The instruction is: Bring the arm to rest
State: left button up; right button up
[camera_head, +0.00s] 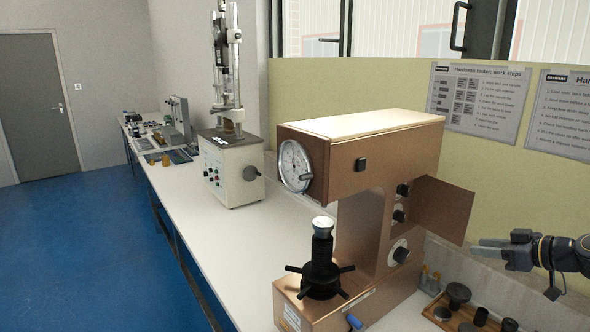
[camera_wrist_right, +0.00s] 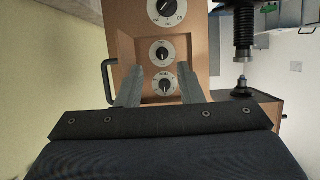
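My right gripper (camera_head: 482,246) is at the right edge in the head view, to the right of the copper-brown hardness tester (camera_head: 385,150) and apart from it. In the right wrist view the two fingers (camera_wrist_right: 158,70) stand wide apart with nothing between them. Beyond them is the tester's side with three knobs (camera_wrist_right: 163,53) in a column. The tester has a round dial (camera_head: 295,165), a black spindle with a handwheel (camera_head: 321,268) and a brown side panel (camera_head: 443,210) standing out. My left gripper is not in view.
A wooden tray (camera_head: 437,318) with dark round parts and small brass pieces lies below my right gripper. A grey-white tester (camera_head: 232,170) stands farther back on the white bench (camera_head: 215,225). The wall behind carries posters (camera_head: 478,97). Blue floor (camera_head: 85,250) is clear at left.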

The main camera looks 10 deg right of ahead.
jog(key=s+a+f+g, duration=0.1)
jog(key=a+g, duration=0.1)
jog(key=a, duration=0.7)
jog(key=s+a+f+n+g+h, duration=0.1)
jog(key=s+a+f+g, duration=0.15)
jog(key=a, duration=0.55)
jog(key=s+a+f+g, duration=0.1)
jog(key=a+g, duration=0.2)
jog(key=a, duration=0.6)
jog(key=s+a+f+m, duration=0.1)
jog(key=s+a+m, duration=0.1)
jog(key=s, duration=0.6)
jog(key=s+a+f+m, duration=0.2)
jog(key=s+m, duration=0.1)
jog(key=s, duration=0.5)
jog(key=s+a+f+m+t+h, duration=0.1)
jog(key=s+a+f+m, duration=0.1)
jog(key=s, duration=0.7)
jog(key=shift+a+f+m, duration=0.15)
jog(key=shift+a+m, duration=0.1)
jog(key=shift+m, duration=0.35)
